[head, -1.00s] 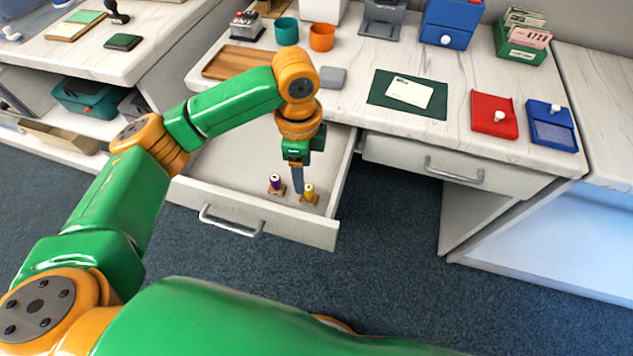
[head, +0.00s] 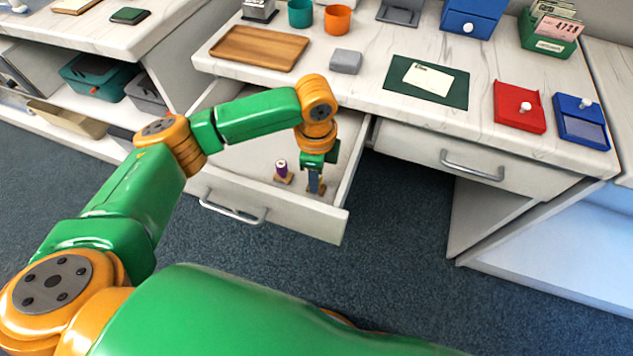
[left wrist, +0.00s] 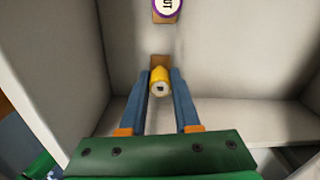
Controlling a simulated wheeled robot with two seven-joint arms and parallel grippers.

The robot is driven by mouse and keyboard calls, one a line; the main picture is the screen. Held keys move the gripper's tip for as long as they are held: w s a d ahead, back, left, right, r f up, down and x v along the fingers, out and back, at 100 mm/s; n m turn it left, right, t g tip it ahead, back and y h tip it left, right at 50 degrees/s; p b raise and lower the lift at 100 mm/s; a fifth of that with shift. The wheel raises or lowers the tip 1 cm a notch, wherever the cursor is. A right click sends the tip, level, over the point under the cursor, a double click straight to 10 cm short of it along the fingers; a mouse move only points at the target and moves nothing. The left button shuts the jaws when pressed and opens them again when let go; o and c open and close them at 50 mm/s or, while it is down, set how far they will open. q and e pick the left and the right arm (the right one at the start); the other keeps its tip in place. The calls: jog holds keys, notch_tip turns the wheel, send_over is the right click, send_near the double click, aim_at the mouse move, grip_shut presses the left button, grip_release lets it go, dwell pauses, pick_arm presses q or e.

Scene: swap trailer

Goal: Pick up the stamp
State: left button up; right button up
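A stamp with a yellow handle and a brown base stands in the pulled-out drawer (head: 240,215), near its front right corner. My left gripper (head: 315,186) points straight down over it and hides most of it in the head view. In the left wrist view the yellow stamp (left wrist: 160,80) is between the two blue fingers, one on each side, with only a slim gap. The fingers look open around it. A second stamp with a purple handle (head: 281,170) stands to its left; its round top also shows in the left wrist view (left wrist: 167,5). My right gripper is out of view.
The drawer walls stand close to the gripper on the right and front. On the desk above are a wooden tray (head: 259,48), a grey block (head: 346,62), a green mat with a card (head: 426,80), and red (head: 519,107) and blue (head: 581,122) pads.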

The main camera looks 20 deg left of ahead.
pick_arm(q)
grip_shut()
notch_tip(320, 180, up, 10)
jog(key=shift+r+p, duration=0.1)
jog(key=shift+p, duration=1.1)
